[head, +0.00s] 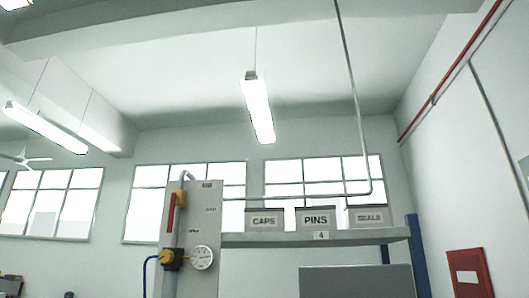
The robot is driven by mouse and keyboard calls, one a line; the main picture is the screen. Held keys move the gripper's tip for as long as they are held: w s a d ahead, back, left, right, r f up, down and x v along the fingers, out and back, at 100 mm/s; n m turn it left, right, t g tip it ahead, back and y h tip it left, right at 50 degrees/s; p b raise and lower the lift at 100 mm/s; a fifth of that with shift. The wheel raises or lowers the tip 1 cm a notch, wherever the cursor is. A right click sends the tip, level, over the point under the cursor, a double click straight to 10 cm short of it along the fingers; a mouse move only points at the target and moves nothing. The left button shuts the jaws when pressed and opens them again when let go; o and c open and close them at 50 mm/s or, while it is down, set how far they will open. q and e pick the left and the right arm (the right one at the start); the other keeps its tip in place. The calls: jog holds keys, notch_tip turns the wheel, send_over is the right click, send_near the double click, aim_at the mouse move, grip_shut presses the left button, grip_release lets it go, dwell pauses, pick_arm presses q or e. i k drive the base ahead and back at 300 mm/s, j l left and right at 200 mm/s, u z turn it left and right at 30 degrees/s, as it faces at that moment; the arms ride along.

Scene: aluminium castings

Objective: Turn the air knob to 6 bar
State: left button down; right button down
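A grey panel (209,225) stands upright left of centre in the head view. A round white gauge (202,257) sits low on it; its needle and numbers are too small to read. Just left of the gauge is a yellow and dark fitting (172,259), which looks like the air knob; its setting cannot be read. A red lever (171,213) hangs upright on the pipe above it. A blue hose (147,270) leaves the fitting to the left and bends down. Neither of my grippers is in view.
A shelf (270,240) right of the panel carries bins labelled CAPS (264,221), PINS (316,220) and SEALS (369,217). A grey box or panel (357,282) stands below it. A blue post (418,255) and a red wall box (469,274) are at right.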

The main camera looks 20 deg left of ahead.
aim_at(166, 256)
jog(key=u, duration=1.25)
